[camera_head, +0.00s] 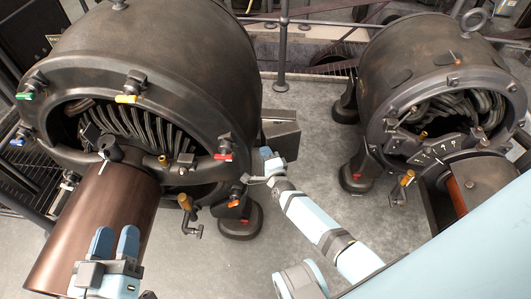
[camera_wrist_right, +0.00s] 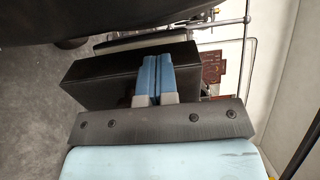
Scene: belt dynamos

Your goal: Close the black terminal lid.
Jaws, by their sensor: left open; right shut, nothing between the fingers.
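The black terminal lid (camera_wrist_right: 100,80) shows in the right wrist view as a dark, box-like cover standing open beside a reddish-brown terminal board (camera_wrist_right: 212,68). In the head view, the terminal box (camera_head: 281,135) projects from the right side of the large left dynamo, and its inside is hidden. My right gripper (camera_head: 266,161) is at the near side of this box, shut and empty. In the right wrist view its blue fingertips (camera_wrist_right: 157,76) overlap the lid; I cannot tell whether they touch it. My left gripper (camera_head: 115,243) is open and empty, low at the left, over the brown cylinder.
The large dynamo (camera_head: 200,50) fills the left, with a brown cylinder (camera_head: 90,220) in front. A second dynamo (camera_head: 410,60) stands at the right. Grey floor (camera_head: 310,125) lies clear between them. Railings (camera_head: 283,45) run behind. A thin metal rod (camera_wrist_right: 215,20) shows near the lid.

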